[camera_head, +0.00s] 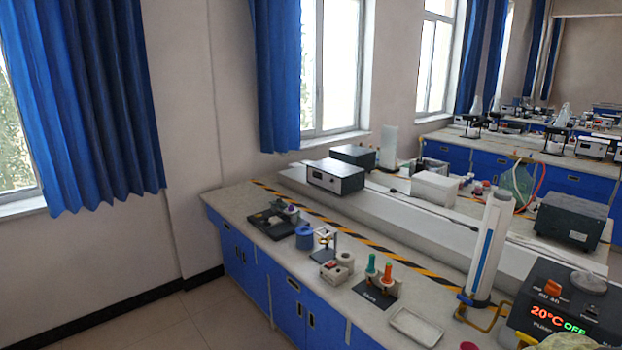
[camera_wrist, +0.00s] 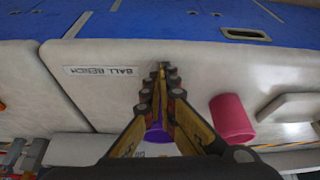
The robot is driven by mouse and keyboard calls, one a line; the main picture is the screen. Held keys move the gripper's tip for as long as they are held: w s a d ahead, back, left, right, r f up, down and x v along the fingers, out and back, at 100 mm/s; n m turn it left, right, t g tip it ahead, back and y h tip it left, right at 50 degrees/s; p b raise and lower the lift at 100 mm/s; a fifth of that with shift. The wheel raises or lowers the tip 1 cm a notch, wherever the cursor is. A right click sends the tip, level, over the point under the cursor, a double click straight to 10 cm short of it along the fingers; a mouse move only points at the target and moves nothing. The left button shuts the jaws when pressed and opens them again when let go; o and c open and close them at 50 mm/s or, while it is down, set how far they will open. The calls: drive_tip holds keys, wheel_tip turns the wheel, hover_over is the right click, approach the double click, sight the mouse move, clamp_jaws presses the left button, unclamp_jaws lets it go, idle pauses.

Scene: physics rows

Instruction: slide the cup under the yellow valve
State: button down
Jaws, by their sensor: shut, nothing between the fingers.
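In the wrist view my gripper (camera_wrist: 163,75) is shut and empty, its fingertips together over the pale bench top. A pink, cup-like cylinder (camera_wrist: 232,118) lies to the right of the fingers, apart from them. A purple round thing (camera_wrist: 158,136) shows partly between the finger bases; the fingers hide the rest. In the head view a yellow bent part (camera_head: 493,318) stands by the foot of a white column; I cannot tell whether it is the yellow valve. A small red-pink thing (camera_head: 469,346) is cut off at the bottom edge.
A dark box with a "20°C" display (camera_head: 560,308) stands at the right of the bench. A white tray (camera_head: 415,328) lies left of the column. A "BALL BENCH" label (camera_wrist: 100,71) lies left of my fingers.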

drive_tip(key=shift+w+d, duration=1.15)
drive_tip(key=shift+s+a+b, duration=0.35)
drive_tip(key=shift+s+a, duration=0.55)
drive_tip(key=shift+s, duration=0.05)
drive_tip(key=shift+r, duration=0.15)
wheel_tip(320, 180, up, 8)
drive_tip(key=p, duration=0.5)
